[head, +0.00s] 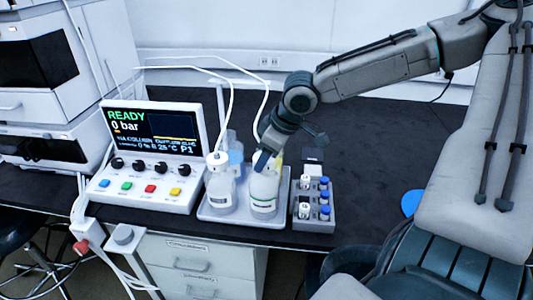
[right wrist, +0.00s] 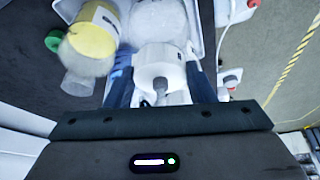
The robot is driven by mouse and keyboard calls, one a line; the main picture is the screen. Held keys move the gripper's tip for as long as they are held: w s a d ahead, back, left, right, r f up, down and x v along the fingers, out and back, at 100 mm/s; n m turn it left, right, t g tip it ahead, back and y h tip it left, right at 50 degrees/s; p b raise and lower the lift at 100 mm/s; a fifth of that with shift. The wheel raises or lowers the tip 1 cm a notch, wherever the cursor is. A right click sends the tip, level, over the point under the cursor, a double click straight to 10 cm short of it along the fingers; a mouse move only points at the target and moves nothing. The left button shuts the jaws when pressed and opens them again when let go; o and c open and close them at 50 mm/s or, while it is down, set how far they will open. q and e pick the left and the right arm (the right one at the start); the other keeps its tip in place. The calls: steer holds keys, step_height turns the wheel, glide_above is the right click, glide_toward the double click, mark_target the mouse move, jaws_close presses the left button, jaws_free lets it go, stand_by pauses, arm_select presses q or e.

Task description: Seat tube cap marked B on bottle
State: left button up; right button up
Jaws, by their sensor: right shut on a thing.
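My right gripper (head: 264,160) is directly over the mouth of the front right bottle (head: 264,195), a white bottle with a green-edged label. In the right wrist view its two blue fingers (right wrist: 160,78) are shut on a white tube cap (right wrist: 158,62) with a grey tube stub. A thin white tube runs down to the gripper in the head view. The fingers hide the cap there, and I cannot read its letter or tell whether it touches the bottle neck. A second bottle (head: 221,190) to the left wears a white cap with a tube. My left gripper is not in view.
The bottles stand on a white tray (head: 205,214). A blue-liquid bottle (head: 235,148) stands behind. A grey vial rack (head: 315,222) is close on the right, and a control box (head: 145,160) reading READY is on the left.

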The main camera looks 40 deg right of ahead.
steer(key=shift+f, duration=0.2)
stand_by(0.3)
steer(key=shift+f, duration=0.3)
steer(key=o, duration=1.5)
steer(key=shift+c, duration=0.2)
